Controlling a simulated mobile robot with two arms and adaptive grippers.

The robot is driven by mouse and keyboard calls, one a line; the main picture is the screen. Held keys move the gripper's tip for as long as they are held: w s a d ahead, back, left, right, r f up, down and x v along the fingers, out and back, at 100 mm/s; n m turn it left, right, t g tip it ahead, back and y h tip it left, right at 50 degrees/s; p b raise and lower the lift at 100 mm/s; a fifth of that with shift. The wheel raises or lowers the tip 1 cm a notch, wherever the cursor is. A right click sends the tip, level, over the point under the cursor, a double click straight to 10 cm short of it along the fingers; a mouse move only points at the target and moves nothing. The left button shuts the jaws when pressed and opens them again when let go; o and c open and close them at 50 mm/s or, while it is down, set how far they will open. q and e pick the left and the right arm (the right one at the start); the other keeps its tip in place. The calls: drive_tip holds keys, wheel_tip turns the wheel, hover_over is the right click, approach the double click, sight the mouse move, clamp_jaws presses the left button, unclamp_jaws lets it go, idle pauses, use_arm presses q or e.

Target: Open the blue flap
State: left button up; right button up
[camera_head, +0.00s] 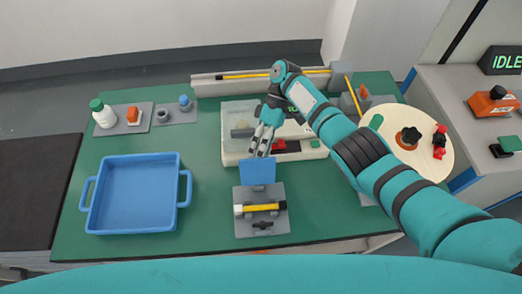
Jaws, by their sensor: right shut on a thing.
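The blue flap (258,171) stands raised at the back edge of a grey fixture plate (243,194) near the front middle of the green table. My right gripper (262,154) reaches down from behind and is shut on the top edge of the flap. My left gripper is not in view.
A blue tray (137,157) sits at the left. Behind my gripper is a white machine (233,148) with a clear cover. A round cream disc (436,163) is at the right. A white bottle (103,115) stands at the back left. Green table (215,215) is bare between tray and fixture.

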wheel_tip(320, 180, up, 10)
idle(0.6)
idle(0.5)
